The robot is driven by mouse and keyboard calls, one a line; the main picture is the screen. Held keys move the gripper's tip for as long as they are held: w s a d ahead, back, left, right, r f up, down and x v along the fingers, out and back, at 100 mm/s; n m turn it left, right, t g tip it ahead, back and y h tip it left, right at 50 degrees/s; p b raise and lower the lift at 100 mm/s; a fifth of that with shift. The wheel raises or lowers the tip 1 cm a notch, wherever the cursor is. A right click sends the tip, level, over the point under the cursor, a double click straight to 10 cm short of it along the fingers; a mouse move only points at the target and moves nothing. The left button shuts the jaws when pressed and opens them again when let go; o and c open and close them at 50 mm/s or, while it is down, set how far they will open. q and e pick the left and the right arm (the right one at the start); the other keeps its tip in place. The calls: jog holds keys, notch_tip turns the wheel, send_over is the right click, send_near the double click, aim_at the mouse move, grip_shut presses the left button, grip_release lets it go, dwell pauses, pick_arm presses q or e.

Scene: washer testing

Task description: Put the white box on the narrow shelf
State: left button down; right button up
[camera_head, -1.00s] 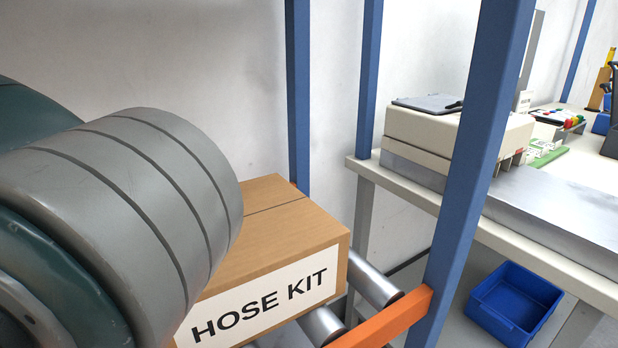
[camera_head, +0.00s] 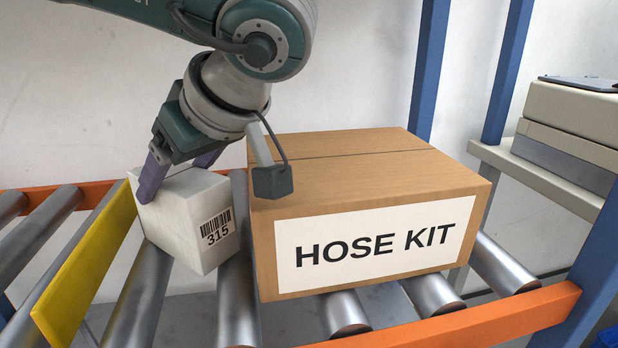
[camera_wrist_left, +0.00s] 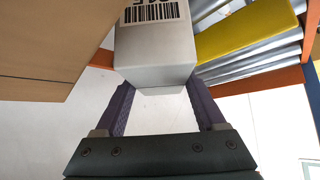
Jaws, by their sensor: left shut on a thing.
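The white box (camera_head: 190,215), with a barcode and the number 315, is at the rollers between a yellow divider and a large carton in the head view. It looks slightly tilted. My left gripper (camera_head: 178,165) is shut on it from above and behind, one purple finger on its left side. In the left wrist view the white box (camera_wrist_left: 155,55) sits between the two fingers of my left gripper (camera_wrist_left: 158,95). I cannot tell whether it touches the rollers. My right gripper is not in view.
The HOSE KIT carton (camera_head: 370,200) stands close to the right of the white box. The yellow divider (camera_head: 85,260) is close on its left. An orange rail (camera_head: 480,315) and blue posts (camera_head: 428,70) frame the roller rack. Bare rollers (camera_head: 40,240) lie left of the divider.

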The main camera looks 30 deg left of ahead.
pick_arm(q)
jog(key=shift+r, duration=0.15)
grip_release()
